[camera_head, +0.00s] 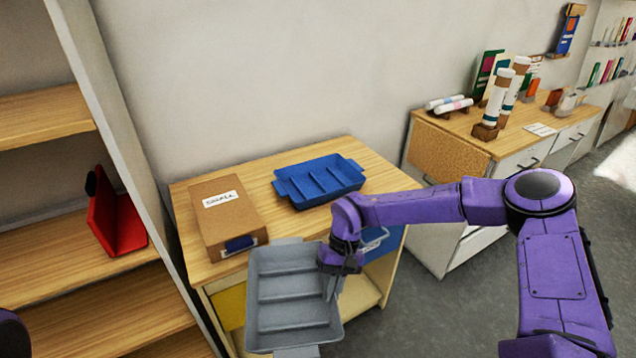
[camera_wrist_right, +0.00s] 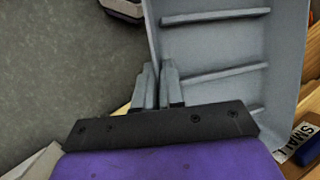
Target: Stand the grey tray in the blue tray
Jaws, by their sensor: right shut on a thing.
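The grey tray (camera_head: 293,288) is a compartmented tray held in the air in front of the table. My right gripper (camera_head: 332,285) is shut on its right side wall; in the right wrist view the gripper (camera_wrist_right: 158,85) has its fingers at the edge of the grey tray (camera_wrist_right: 225,50). The blue tray (camera_head: 318,181) lies on the table's back right part, with several empty compartments. The grey tray is apart from the blue tray, nearer to me and lower in the picture. My left gripper is not in view.
A labelled cardboard box (camera_head: 228,213) lies left of the blue tray on the wooden table (camera_head: 275,220). A shelf (camera_head: 60,240) with a red holder (camera_head: 117,220) stands at the left. A second table (camera_head: 470,140) with paper rolls stands at the right.

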